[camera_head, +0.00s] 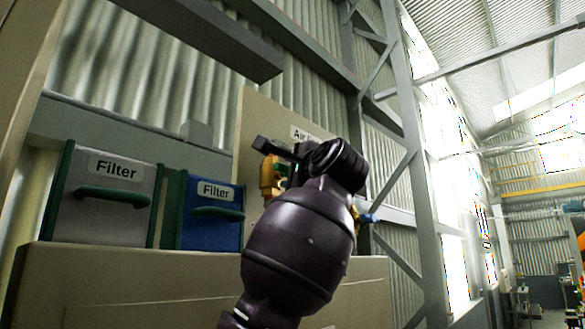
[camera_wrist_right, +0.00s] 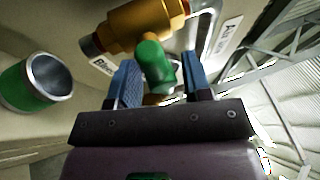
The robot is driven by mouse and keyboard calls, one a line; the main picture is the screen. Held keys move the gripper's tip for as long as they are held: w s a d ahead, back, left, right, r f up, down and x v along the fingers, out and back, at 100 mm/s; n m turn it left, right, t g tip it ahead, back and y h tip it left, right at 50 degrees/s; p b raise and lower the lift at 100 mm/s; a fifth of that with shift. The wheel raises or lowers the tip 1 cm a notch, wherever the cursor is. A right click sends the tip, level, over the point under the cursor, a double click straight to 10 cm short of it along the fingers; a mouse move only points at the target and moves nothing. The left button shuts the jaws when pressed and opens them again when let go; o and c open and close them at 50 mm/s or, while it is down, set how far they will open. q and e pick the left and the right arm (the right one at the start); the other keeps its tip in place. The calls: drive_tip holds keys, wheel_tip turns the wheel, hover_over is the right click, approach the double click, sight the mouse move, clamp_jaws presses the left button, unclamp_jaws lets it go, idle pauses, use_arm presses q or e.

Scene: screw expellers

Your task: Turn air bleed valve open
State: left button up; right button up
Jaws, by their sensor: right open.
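The air bleed valve is a brass-yellow body (camera_wrist_right: 145,25) with a green handle (camera_wrist_right: 155,66) in the right wrist view. My right gripper (camera_wrist_right: 163,76) is open, with its two blue fingers on either side of the green handle. I cannot tell whether either finger touches it. In the head view, a yellow valve part (camera_head: 271,176) shows just left of my dark right wrist, below a partly covered "Air" label (camera_head: 305,134). My right arm hides most of the valve there. My left gripper is not in view.
A grey filter box (camera_head: 103,205) and a blue filter box (camera_head: 209,212) stand left of my arm on a beige housing (camera_head: 150,273). A blue-handled fitting (camera_head: 370,218) shows at the right. In the wrist view, an open green cylinder (camera_wrist_right: 38,83) lies left of the fingers.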

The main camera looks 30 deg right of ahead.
drive_tip(key=shift+w, duration=0.15)
clamp_jaws()
drive_tip(key=shift+r, duration=0.1)
